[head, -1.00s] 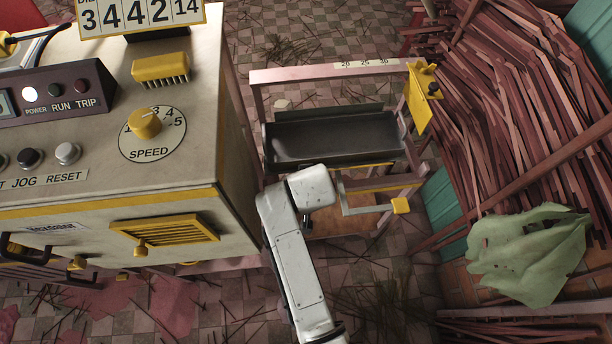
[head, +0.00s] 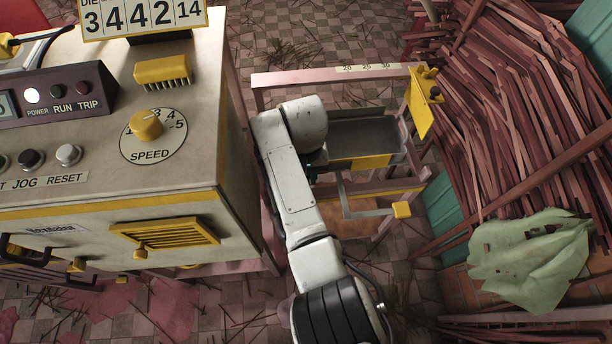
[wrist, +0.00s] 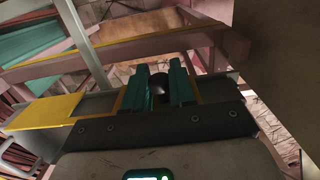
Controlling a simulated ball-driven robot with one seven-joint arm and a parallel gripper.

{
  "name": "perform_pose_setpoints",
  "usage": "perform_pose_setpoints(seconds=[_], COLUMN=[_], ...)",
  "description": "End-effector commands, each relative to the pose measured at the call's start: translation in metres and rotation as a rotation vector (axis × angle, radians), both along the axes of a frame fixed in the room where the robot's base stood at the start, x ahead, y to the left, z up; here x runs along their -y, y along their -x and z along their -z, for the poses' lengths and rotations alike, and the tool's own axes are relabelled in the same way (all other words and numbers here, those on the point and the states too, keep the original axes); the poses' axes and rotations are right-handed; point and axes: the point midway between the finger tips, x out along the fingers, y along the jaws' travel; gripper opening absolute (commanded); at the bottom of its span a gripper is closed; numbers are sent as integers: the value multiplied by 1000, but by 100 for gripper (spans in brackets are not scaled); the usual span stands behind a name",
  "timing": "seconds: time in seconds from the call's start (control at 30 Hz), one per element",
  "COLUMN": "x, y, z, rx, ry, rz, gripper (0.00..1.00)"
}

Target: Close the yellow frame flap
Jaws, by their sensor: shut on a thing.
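The pink frame (head: 290,78) stands right of the machine and holds a dark tray (head: 375,132). A yellow panel (head: 362,162) runs along the tray's near side, partly hidden by my arm; yellow also shows at the left in the wrist view (wrist: 45,112). Another yellow plate (head: 422,102) with a dark knob hangs at the frame's upper right corner. In the wrist view my gripper (wrist: 159,72) has its two teal fingers shut on a dark round knob (wrist: 159,90) at the yellow-edged part.
The cream machine (head: 110,180) with its speed dial stands close on the left. A heap of reddish sticks (head: 520,120) and a green cloth (head: 530,255) lie on the right. A bracket with a yellow end (head: 402,210) juts out below the tray.

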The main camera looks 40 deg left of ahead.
Motion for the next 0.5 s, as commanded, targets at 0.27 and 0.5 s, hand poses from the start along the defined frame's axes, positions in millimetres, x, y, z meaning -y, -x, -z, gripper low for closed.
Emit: perform_pose_setpoints(seconds=[0.27,0.5], x=[0,-1], y=[-1,-1], z=[0,0], rx=[-1,0], ry=[1,0], rz=[1,1], gripper=[0,35])
